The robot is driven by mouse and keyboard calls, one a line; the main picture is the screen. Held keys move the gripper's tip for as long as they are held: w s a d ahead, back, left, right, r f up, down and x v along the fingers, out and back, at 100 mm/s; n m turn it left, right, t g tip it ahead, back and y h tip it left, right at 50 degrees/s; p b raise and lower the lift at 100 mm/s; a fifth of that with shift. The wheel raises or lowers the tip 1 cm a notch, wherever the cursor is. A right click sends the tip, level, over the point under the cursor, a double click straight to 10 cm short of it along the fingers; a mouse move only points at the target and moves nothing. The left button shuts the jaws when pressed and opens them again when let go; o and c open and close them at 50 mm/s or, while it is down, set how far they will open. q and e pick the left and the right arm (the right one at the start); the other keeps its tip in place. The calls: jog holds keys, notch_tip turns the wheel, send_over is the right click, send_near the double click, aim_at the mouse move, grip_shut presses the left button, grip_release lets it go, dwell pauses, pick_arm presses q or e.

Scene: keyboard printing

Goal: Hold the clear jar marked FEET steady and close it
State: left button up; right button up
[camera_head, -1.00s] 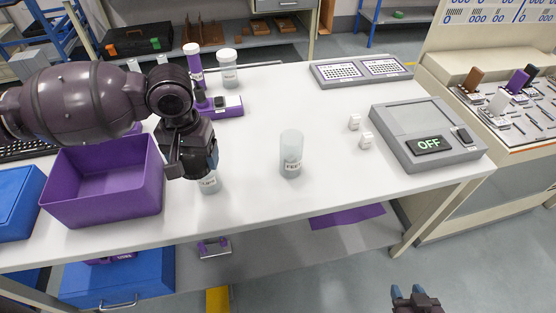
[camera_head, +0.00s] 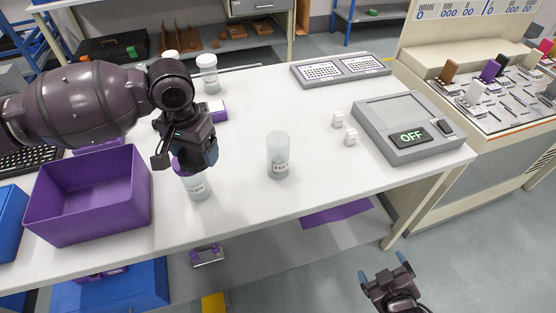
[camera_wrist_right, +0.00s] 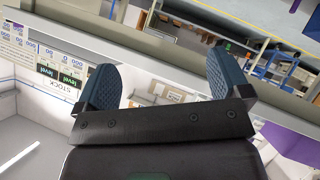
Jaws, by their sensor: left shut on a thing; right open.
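The clear jar marked FEET (camera_head: 278,160) stands upright near the middle of the white table. Its top looks open, with no lid on it. A second clear jar (camera_head: 197,186) with a label I cannot read stands to its left, below my left gripper (camera_head: 182,160).
A purple bin (camera_head: 140,205) stands left of the jars. A grey device reading OFF (camera_head: 385,145) and two small white cubes (camera_head: 344,128) are at the right. A white-capped jar (camera_head: 208,75) and keyboard tray (camera_head: 340,70) stand at the back. Table around the FEET jar is clear.

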jog(key=w+a+r+n+t, duration=0.2)
jog(key=w+a+r+n, duration=0.2)
jog(key=w+a+n, duration=0.45)
jog(key=n+t+y, duration=0.4)
jog(key=n, duration=1.9)
send_near(275, 145)
jog(key=s, duration=0.1)
jog(key=s+d, duration=0.1)
jog(key=s, duration=0.1)
jog(key=s+d, duration=0.1)
jog(key=shift+s+d+f+p, duration=0.15)
jog(key=shift+s+d+p, duration=0.05)
jog(key=shift+s+p, duration=0.1)
jog(key=shift+w+a+n+y, duration=0.1)
jog(key=shift+a+n+y, duration=0.25)
jog(key=shift+a+y, duration=0.05)
pick_arm(q)
jog(key=w+d+r+m, duration=0.2)
jog(key=w+d+m, duration=0.2)
jog(key=d+m, duration=0.4)
jog(key=w+d+r+m, duration=0.2)
jog(key=w+d+m, duration=0.2)
jog(key=d+m, duration=0.5)
jog(key=shift+w+d+r, duration=0.15)
jog(key=shift+w+d, duration=0.25)
pick_arm(e)
jog(key=x, duration=1.2)
